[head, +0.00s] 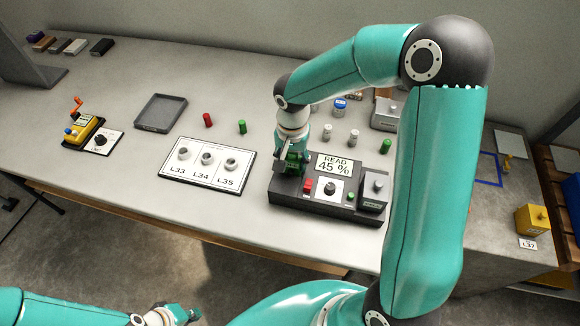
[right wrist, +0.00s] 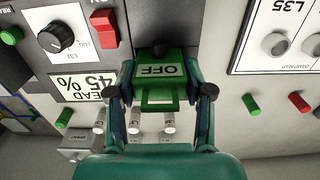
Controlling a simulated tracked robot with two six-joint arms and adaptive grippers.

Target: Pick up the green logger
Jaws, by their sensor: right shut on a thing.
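My right gripper (head: 293,158) is over the left end of a dark device (head: 312,202) with a "READ 45 %" display. In the right wrist view its fingers (right wrist: 165,95) are shut on a green "OFF" piece (right wrist: 170,68) at the device's edge. Whether that piece is lifted is unclear. A green cylinder, possibly the green logger (head: 242,127), stands on the table left of the gripper; it also shows in the wrist view (right wrist: 251,105). A similar green cylinder (head: 386,146) stands right of the device's display. My left gripper (head: 184,312) is low at the front, its jaws unclear.
A red cylinder (head: 207,120) stands left of the green one. A white plate (head: 206,177) marked L33, L34, L35 lies left of the device. A grey tray (head: 161,112) and a yellow device (head: 83,128) are further left. Small vials (head: 327,132) stand behind the device.

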